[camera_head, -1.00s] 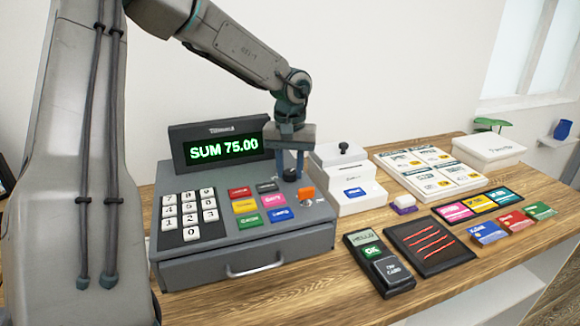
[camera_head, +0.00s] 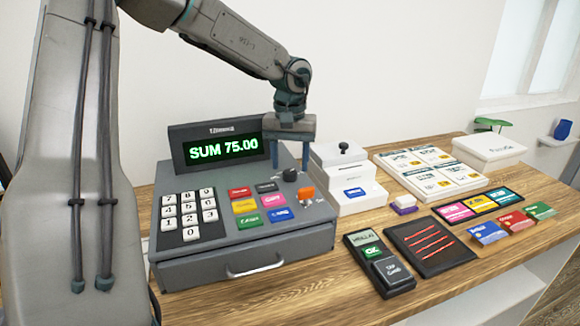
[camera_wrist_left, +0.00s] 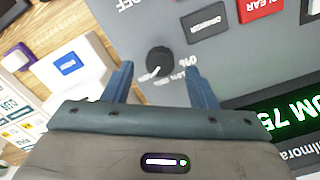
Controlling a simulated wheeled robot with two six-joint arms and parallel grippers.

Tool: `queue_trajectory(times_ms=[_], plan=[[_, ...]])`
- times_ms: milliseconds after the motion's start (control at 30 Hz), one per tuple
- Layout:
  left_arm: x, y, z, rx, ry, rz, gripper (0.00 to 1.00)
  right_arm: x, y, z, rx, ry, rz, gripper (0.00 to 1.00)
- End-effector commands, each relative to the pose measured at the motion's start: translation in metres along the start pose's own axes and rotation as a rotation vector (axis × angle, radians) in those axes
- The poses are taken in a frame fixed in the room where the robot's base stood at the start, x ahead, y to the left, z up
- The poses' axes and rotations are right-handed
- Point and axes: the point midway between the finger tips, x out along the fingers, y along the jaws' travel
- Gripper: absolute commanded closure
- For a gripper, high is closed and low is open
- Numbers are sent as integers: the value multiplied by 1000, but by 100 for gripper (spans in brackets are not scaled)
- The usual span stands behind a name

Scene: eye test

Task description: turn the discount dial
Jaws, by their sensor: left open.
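The discount dial is a small black round knob (camera_head: 290,175) on the top right of the grey cash register (camera_head: 235,246). In the left wrist view the dial (camera_wrist_left: 159,60) shows a white pointer mark, with percent markings beside it. My left gripper (camera_head: 290,162) is above and just behind the dial, fingers pointing down. In the left wrist view its two blue fingers (camera_wrist_left: 160,80) are apart, with the dial showing between and just beyond their tips. Nothing is held. The register's display (camera_head: 223,149) reads SUM 75.00. My right gripper is not in view.
An orange switch (camera_head: 306,193) and coloured keys (camera_head: 246,206) sit close to the dial. A white printer-like box (camera_head: 359,192) stands right of the register. A card terminal (camera_head: 378,264) and a black tray (camera_head: 432,247) lie on the wooden counter (camera_head: 330,292).

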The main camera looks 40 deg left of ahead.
Motion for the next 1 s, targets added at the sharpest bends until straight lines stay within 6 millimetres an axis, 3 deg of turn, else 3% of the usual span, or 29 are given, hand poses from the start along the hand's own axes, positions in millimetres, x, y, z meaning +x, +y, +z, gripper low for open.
queue_trajectory(times_ms=[300,367,533,1000], plan=[[-69,0,0,0,3,0,48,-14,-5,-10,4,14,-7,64],[-75,0,0,0,2,0,48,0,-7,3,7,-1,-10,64],[-84,0,0,1,1,0,48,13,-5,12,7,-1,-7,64],[-87,0,0,1,1,0,48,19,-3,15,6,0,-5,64]])
